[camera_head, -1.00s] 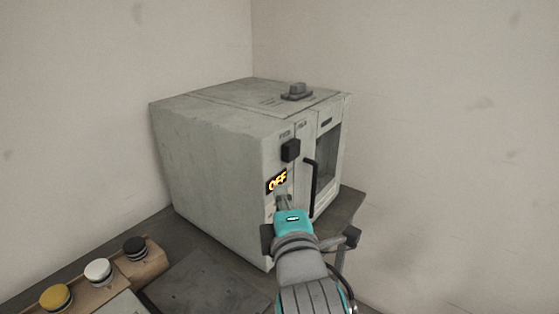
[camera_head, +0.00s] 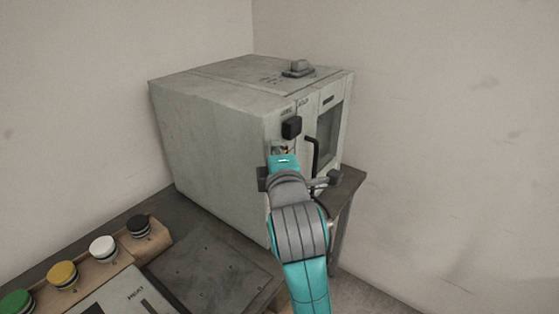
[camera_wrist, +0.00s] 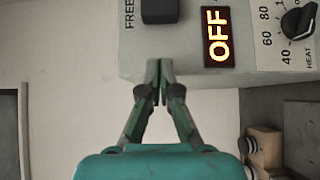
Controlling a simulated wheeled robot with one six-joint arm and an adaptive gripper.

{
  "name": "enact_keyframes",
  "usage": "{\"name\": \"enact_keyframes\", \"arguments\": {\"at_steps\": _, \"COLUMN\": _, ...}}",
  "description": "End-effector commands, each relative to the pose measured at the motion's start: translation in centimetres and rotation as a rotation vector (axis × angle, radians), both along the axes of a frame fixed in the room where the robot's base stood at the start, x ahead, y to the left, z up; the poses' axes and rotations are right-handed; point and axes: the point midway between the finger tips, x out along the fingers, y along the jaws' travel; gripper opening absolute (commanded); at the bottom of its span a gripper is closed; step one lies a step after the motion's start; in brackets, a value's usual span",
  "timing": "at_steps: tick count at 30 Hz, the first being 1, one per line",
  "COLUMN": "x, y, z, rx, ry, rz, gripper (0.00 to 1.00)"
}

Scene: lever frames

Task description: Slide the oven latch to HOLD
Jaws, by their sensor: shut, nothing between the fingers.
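The grey oven (camera_head: 205,125) stands on a dark table. Its latch is a black block (camera_head: 291,127) on the front, beneath the small FREE label and left of the HOLD label. In the wrist view the latch (camera_wrist: 160,10) sits at the top edge beside the FREE lettering (camera_wrist: 129,12), partly cut off. My gripper (camera_wrist: 160,68) is shut and empty, its fingertips pointing at the panel's edge below the latch in that view. In the head view my gripper (camera_head: 281,150) is just below the latch and hides the OFF display. I cannot tell whether it touches the panel.
A lit OFF display (camera_wrist: 217,37) and a HEAT dial (camera_wrist: 298,20) are right of the latch in the wrist view. A black door handle (camera_head: 314,157) stands out right of my gripper. Coloured knobs (camera_head: 62,275) line the table at the lower left.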

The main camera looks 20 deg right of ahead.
Motion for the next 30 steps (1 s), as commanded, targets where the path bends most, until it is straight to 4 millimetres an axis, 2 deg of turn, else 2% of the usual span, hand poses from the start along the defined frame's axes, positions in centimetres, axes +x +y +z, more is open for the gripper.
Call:
{"name": "enact_keyframes", "arguments": {"at_steps": 3, "x": 2.0, "y": -0.7, "z": 0.0, "rx": 0.000, "ry": 0.000, "rz": -0.002, "gripper": 0.00}}
{"name": "enact_keyframes", "arguments": {"at_steps": 9, "x": 3.3, "y": -2.8, "z": 0.0, "rx": 0.000, "ry": -0.001, "rz": -0.002, "gripper": 0.00}}
{"name": "enact_keyframes", "arguments": {"at_steps": 26, "x": 4.0, "y": -3.6, "z": 0.0, "rx": 0.000, "ry": 0.000, "rz": 0.000, "gripper": 0.00}}
{"name": "enact_keyframes", "arguments": {"at_steps": 30, "x": 4.8, "y": -4.7, "z": 0.0, "rx": 0.001, "ry": 0.001, "rz": -0.002, "gripper": 0.00}}
